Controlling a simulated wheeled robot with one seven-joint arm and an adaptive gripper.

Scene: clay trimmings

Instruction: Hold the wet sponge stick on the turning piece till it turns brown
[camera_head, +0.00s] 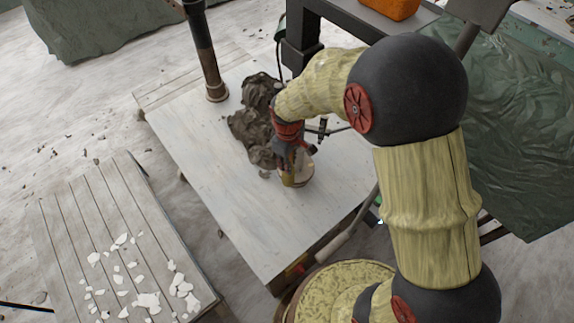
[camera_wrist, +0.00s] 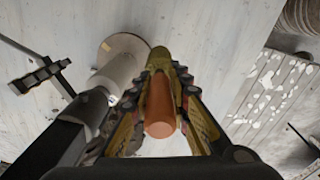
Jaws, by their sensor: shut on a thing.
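My gripper (camera_head: 287,158) is over the pale table, its fingers largely hidden by the wrist in the head view. The wrist view shows its dark, toothed fingers (camera_wrist: 165,88) shut on the sponge stick, whose orange-brown handle (camera_wrist: 160,108) points at the camera. A yellowish tip (camera_wrist: 158,57) shows beyond the fingers; I take it for the sponge. The turning piece appears as a pale grey cylinder (camera_wrist: 113,75) with a round disc end, left of the fingers. In the head view a cream round part (camera_head: 304,176) shows beside the gripper. The tip overlaps the disc's edge in the wrist view; I cannot tell whether they touch.
A heap of dark wet clay (camera_head: 247,125) lies left of my gripper. A brown post (camera_head: 207,60) stands at the table's back edge. A slatted board (camera_head: 85,230) with white shards is at lower left. The table's front left (camera_head: 225,200) is clear.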

